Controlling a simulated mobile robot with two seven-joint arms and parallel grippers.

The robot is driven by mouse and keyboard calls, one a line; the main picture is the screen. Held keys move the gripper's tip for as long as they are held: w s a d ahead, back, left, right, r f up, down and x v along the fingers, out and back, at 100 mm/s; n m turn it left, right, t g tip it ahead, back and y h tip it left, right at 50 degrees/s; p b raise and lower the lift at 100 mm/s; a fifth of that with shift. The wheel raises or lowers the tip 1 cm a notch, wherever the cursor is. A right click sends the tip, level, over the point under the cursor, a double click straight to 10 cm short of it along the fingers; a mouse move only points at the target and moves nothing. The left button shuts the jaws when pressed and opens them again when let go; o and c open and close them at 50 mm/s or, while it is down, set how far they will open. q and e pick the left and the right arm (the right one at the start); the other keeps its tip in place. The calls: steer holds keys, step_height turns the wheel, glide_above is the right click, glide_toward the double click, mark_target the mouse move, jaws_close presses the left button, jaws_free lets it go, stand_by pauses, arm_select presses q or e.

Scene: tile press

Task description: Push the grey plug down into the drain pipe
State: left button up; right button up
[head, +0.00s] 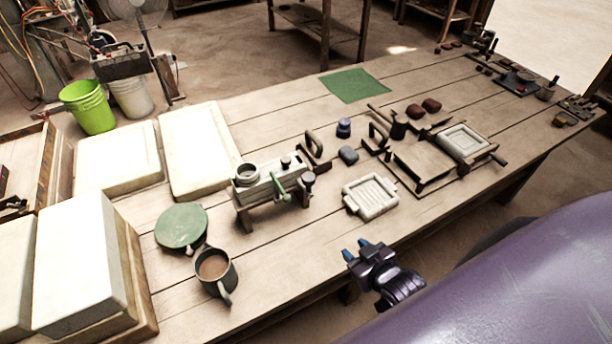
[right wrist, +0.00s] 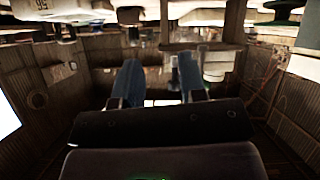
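A light box-like fitting (head: 268,186) stands on short legs mid-table. It has an open grey ring (head: 247,174) on top, a green lever (head: 281,186) in front and dark knobs. The ring looks like the pipe mouth, but I cannot be sure. A small blue-grey rounded piece (head: 349,155) lies to its right and may be the grey plug; I cannot tell. My right gripper (head: 356,249) is at the table's front edge, apart from these things. In the right wrist view its two blue fingers (right wrist: 158,82) are spread with nothing between them. My left gripper is out of view.
A mug (head: 214,267) and a green disc (head: 182,227) stand left of the fitting. A wooden press frame (head: 424,166) is farther right. White slabs (head: 198,150) fill the left. The front table strip between mug and gripper is clear.

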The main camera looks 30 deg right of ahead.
steer(key=o, duration=0.3)
steer(key=w+r+y+b, duration=0.1)
steer(key=w, duration=0.1)
steer(key=w+r+n+t+y+b, duration=0.1)
steer(key=w, duration=0.2)
steer(key=w+r+n+t+y+b, duration=0.1)
steer(key=w, duration=0.2)
steer(key=shift+r, duration=0.1)
steer(key=shift+o, duration=0.2)
steer(key=t+y, duration=0.2)
steer(key=t, duration=0.1)
glide_toward(304, 174)
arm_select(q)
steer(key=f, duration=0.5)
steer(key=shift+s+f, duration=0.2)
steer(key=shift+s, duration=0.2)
arm_select(e)
steer(key=x, duration=1)
steer(key=shift+w+d+f, duration=0.1)
steer(key=shift+w+f, duration=0.05)
steer(key=shift+f, duration=0.05)
steer(key=shift+c, duration=0.2)
